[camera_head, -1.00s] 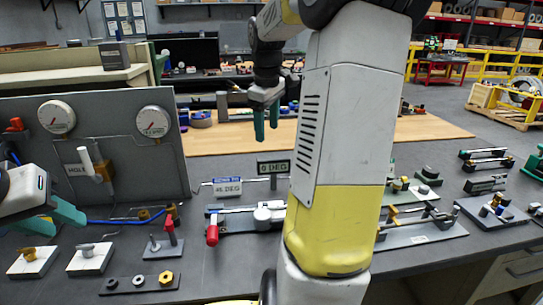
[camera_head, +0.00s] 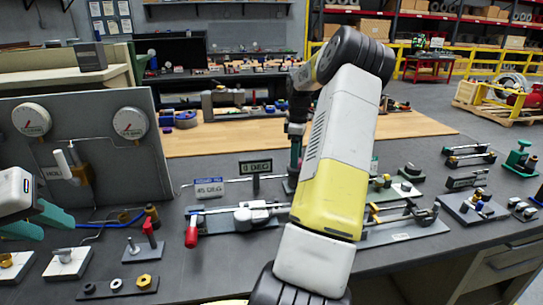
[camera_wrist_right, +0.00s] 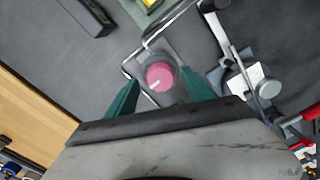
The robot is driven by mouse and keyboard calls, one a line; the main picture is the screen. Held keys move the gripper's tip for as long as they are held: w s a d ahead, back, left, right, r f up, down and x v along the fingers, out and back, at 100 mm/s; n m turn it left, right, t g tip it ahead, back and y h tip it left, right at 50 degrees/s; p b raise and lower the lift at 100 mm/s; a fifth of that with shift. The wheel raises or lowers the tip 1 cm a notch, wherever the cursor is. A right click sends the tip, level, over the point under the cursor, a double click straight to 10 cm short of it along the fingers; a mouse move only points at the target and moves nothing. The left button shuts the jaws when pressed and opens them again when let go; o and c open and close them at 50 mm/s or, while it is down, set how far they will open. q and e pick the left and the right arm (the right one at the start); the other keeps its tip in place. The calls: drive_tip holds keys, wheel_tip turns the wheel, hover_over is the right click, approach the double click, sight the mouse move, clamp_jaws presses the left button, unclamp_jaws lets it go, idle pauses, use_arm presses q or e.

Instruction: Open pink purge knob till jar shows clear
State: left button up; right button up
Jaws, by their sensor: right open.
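The pink knob (camera_wrist_right: 160,77), round with a white pointer mark, sits on a grey plate with thin pipe around it in the right wrist view. My right gripper (camera_wrist_right: 163,95) is open, with one teal finger on each side of the knob; I cannot tell whether they touch it. In the head view the right gripper (camera_head: 294,163) is partly hidden by my own arm, and the knob is hidden. My left gripper (camera_head: 52,224) is open and empty at the left edge, in front of the gauge panel. I cannot make out the jar in either view.
A grey panel (camera_head: 85,175) with two gauges stands at the left. Small fixtures stand on the right of the bench. A wooden mat (camera_head: 215,140) lies behind.

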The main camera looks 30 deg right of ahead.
drive_tip(key=shift+f, duration=0.5)
clamp_jaws()
